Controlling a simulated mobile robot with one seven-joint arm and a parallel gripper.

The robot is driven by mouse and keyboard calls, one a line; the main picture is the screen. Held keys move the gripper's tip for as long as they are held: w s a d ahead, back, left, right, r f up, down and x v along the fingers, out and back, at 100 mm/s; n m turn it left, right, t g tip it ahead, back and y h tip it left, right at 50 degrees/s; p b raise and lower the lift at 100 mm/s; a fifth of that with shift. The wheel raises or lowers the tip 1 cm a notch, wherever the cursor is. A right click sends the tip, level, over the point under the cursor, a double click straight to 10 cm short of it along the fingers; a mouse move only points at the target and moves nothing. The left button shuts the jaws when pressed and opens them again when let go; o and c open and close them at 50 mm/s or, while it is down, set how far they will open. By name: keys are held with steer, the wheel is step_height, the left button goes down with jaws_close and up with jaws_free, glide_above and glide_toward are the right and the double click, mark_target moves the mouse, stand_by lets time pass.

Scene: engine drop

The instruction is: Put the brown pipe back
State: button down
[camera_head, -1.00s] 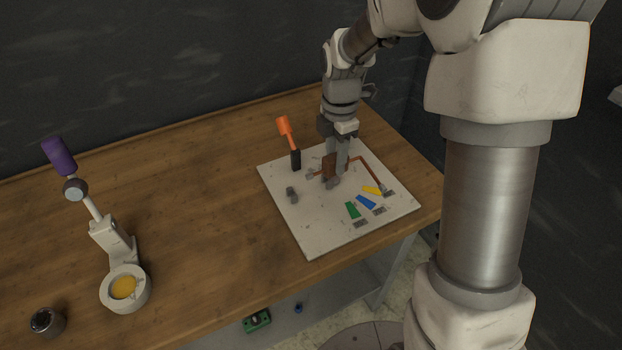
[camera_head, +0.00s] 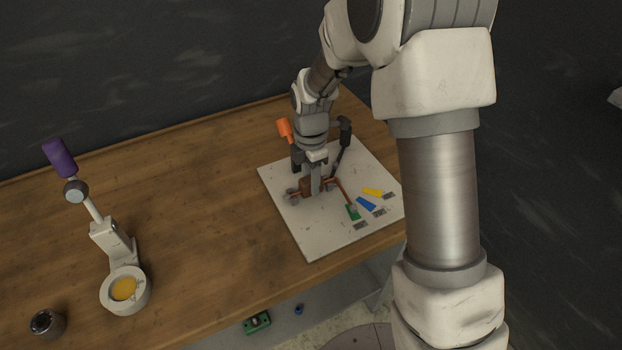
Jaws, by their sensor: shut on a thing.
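The brown pipe (camera_head: 343,193) is a thin, bent tube with a thicker brown block at its left part. My gripper (camera_head: 316,190) points down and is shut on the pipe at that block, over the left-middle part of the white board (camera_head: 318,236). The pipe's long end runs right and then down toward the green piece. My fingers hide part of the block. I cannot tell whether the pipe touches the board. Small grey fittings (camera_head: 292,194) show at the pipe's left end.
An orange-handled tool (camera_head: 284,129) and a black-handled lever (camera_head: 345,132) stand up close around my gripper. Green (camera_head: 352,212), blue (camera_head: 366,203) and yellow (camera_head: 373,192) pieces lie at the board's right. A purple-topped white device (camera_head: 108,238) stands far left. The table's middle is clear.

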steer(key=shift+f, duration=0.25)
steer(key=c, duration=0.5)
jaws_free()
steer(key=shift+r, duration=0.1)
step_height(320, 180, up, 17)
steer(key=s+d+r+m+t, duration=0.1)
steer(key=s+d+r+m, duration=0.25)
steer(key=s+m, duration=0.2)
steer(key=s+d+r+m+t, duration=0.2)
steer(key=s+d+r+m, duration=0.15)
steer(key=s+m, duration=0.2)
steer(key=s+d+m+t, duration=0.1)
steer(key=s+m, duration=0.2)
steer(key=m, duration=0.1)
steer(key=s+m, duration=0.3)
steer(key=s, duration=0.1)
steer(key=s+d+m+t+p, duration=0.1)
steer(key=s+m, duration=0.3)
steer(key=shift+s+d+m+t, duration=0.2)
steer(key=shift+d+m+t, duration=0.1)
